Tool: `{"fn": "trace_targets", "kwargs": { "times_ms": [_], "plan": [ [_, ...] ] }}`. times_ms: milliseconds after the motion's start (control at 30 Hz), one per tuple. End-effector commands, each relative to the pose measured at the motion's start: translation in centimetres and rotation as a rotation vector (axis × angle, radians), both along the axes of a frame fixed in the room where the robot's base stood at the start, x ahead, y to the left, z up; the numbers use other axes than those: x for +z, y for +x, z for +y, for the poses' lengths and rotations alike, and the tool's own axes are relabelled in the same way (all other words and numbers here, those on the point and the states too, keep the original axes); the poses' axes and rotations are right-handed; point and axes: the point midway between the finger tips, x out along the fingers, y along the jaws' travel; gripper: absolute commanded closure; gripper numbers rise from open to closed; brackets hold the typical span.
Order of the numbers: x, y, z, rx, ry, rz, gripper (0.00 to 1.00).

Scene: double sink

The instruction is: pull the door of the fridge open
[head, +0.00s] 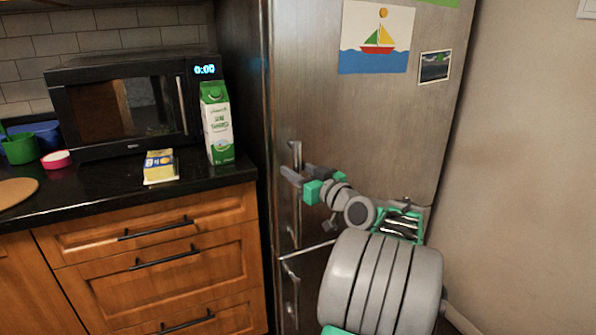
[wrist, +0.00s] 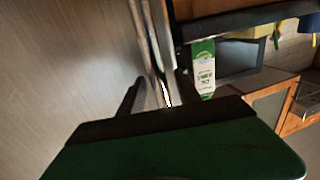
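The fridge (head: 345,115) is a tall brushed-metal unit on the right of the head view, and its upper door looks shut. The door's upright metal handle (head: 296,154) is near its left edge, partly hidden by my gripper. My gripper (head: 299,173) is at handle height with its fingers spread apart. In the wrist view the two dark fingers (wrist: 158,92) stand on either side of a bright metal strip that looks like the handle (wrist: 163,60). The fridge's metal face (wrist: 65,65) fills the left there. I cannot tell whether the fingers touch the handle.
Left of the fridge, a black counter (head: 110,190) over wooden drawers (head: 170,260) carries a microwave (head: 125,100), a green-and-white carton (head: 217,125) and a yellow box (head: 159,166). A second handle (head: 291,295) is on the lower fridge door. A bare wall (head: 530,150) stands to the right.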

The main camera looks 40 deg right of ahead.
Motion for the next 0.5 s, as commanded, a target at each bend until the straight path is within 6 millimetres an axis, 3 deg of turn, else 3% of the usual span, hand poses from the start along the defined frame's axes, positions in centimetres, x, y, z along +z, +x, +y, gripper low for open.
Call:
{"fn": "trace_targets", "kwargs": {
  "times_ms": [500],
  "plan": [
    [-0.01,-0.03,0.01,0.0,0.0,0.0,1.0]
  ]
}}
